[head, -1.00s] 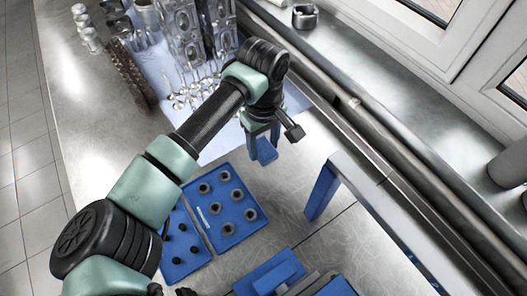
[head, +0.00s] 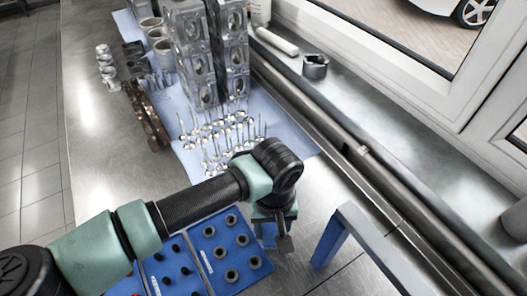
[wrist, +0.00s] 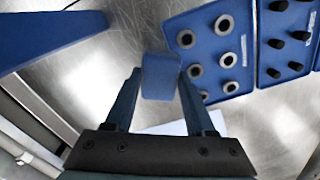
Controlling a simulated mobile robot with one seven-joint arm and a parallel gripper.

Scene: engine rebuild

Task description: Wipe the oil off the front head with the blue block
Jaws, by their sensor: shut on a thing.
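The blue block (wrist: 161,77) is between the fingers of my gripper (wrist: 160,88) in the wrist view. In the head view my gripper (head: 276,232) points down over the bench, right of the blue trays, and the block (head: 269,236) is partly hidden behind it. Two grey metal heads stand upright at the back of the light blue mat: a left one (head: 190,57) and a right one (head: 230,50). I cannot tell which is the front head, and I make out no oil at this size. My gripper is well apart from both.
Several valves (head: 215,135) stand on the mat (head: 292,140) between my gripper and the heads. A blue tray of rings (head: 218,268) lies beside my gripper. A blue-legged stand (head: 328,240) is to the right. A rail and window sill (head: 345,95) border the bench.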

